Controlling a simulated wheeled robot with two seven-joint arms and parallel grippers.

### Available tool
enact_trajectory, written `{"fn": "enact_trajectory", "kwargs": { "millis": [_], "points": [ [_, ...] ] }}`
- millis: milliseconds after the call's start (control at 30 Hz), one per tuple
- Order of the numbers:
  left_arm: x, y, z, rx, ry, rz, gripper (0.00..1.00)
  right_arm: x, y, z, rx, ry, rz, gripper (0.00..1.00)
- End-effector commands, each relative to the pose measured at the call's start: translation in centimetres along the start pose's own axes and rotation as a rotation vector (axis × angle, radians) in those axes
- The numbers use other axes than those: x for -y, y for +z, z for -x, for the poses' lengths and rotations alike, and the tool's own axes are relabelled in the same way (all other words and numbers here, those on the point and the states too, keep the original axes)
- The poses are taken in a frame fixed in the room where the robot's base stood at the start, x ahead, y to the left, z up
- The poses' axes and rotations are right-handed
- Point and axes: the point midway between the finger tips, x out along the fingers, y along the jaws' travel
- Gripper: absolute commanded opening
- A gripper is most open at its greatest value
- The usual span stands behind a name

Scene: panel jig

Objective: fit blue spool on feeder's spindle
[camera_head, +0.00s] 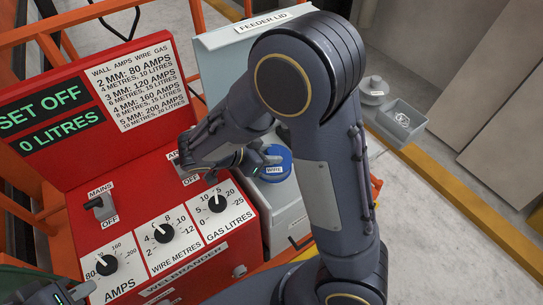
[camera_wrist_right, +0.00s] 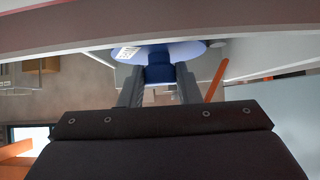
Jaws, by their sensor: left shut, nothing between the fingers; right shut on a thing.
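The blue spool (camera_head: 279,168), with a white "WIRE" label, is over the light grey feeder (camera_head: 290,222) in the head view. My right gripper (camera_head: 268,158) is shut on it, and my right arm crosses in front of the feeder. In the right wrist view the fingers (camera_wrist_right: 160,88) close on the hub of the spool (camera_wrist_right: 188,50) below its wide flange. The spindle is hidden, so I cannot tell whether the spool is around it. The feeder lid (camera_head: 222,52) stands raised. My left gripper (camera_head: 80,291) is shut and empty at the lower left, partly cut off.
The red panel (camera_head: 130,190) with knobs and switches stands left of the feeder. The arc switch (camera_head: 187,158) is close to my right wrist. A grey spool-like part (camera_head: 373,90) and a grey bin (camera_head: 412,112) are at the right. Orange rails (camera_head: 100,12) frame the jig.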

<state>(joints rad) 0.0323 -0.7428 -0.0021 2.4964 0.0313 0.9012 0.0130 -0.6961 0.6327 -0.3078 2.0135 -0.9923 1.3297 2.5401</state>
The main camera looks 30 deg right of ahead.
Motion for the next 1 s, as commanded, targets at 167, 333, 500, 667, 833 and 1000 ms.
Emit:
{"fn": "enact_trajectory", "kwargs": {
  "millis": [167, 333, 500, 667, 833, 1000],
  "points": [
    [0.21, 0.23, -0.45, 0.000, 0.000, 0.000, 0.00, 0.56, 0.13, -0.13, -0.003, 0.002, 0.002, 0.00],
    [0.29, 0.32, -0.63, 0.000, 0.000, 0.000, 0.00, 0.87, 0.14, -0.14, -0.003, 0.003, 0.006, 0.00],
    [0.30, 0.33, -0.65, 0.000, 0.000, 0.000, 0.00, 0.86, 0.14, -0.16, -0.004, 0.003, 0.006, 0.00],
    [0.29, 0.33, -0.65, 0.000, 0.000, 0.000, 0.00, 0.86, 0.14, -0.16, -0.004, 0.003, 0.006, 0.00],
    [0.30, 0.33, -0.65, 0.000, 0.000, 0.000, 0.00, 0.86, 0.13, -0.14, -0.004, 0.003, 0.006, 0.00],
    [0.43, 0.48, -0.95, 0.000, 0.000, 0.000, 0.00, 0.89, 0.19, -0.16, -0.004, 0.002, 0.005, 0.00]
  ]
}}
